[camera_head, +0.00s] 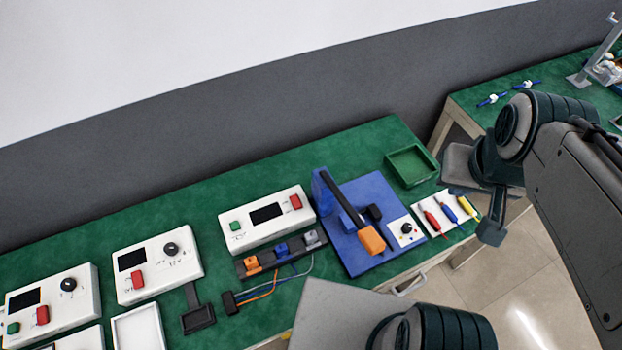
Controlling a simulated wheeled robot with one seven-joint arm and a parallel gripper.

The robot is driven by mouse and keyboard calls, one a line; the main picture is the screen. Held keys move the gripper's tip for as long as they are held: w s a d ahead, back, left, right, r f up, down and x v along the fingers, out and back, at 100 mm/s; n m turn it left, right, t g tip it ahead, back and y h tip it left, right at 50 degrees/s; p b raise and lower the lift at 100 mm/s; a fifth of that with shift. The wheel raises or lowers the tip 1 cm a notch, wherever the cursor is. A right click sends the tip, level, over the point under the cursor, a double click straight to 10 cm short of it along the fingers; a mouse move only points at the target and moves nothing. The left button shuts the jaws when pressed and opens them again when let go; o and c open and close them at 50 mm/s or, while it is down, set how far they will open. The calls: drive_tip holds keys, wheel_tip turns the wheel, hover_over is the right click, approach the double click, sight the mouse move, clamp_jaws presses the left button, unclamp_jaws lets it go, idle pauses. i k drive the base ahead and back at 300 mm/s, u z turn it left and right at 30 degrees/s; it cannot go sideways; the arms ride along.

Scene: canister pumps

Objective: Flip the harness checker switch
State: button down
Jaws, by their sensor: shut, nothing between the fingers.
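The harness checker looks to be the white box (262,231) near the middle of the green bench. It has a green button (236,226) at its left, a dark display (266,213) and a red switch (296,202) at its right end. The switch's position is too small to tell. A dark strip with orange, blue and grey connectors (281,249) lies in front of it. My gripper (491,233) is shut and empty, pointing down at the bench's right end, well to the right of the checker and apart from it.
A blue fixture (375,205) with a black and orange lever stands between checker and gripper. A green tray (411,166) and a white mat with coloured screwdrivers (444,214) lie farther right. Other white boxes with knobs (157,264) stand left. Loose cables (262,292) lie in front.

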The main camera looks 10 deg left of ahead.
sight(294, 200)
drive_tip(key=z, duration=1.25)
drive_tip(key=k, duration=0.6)
drive_tip(key=u, duration=1.35)
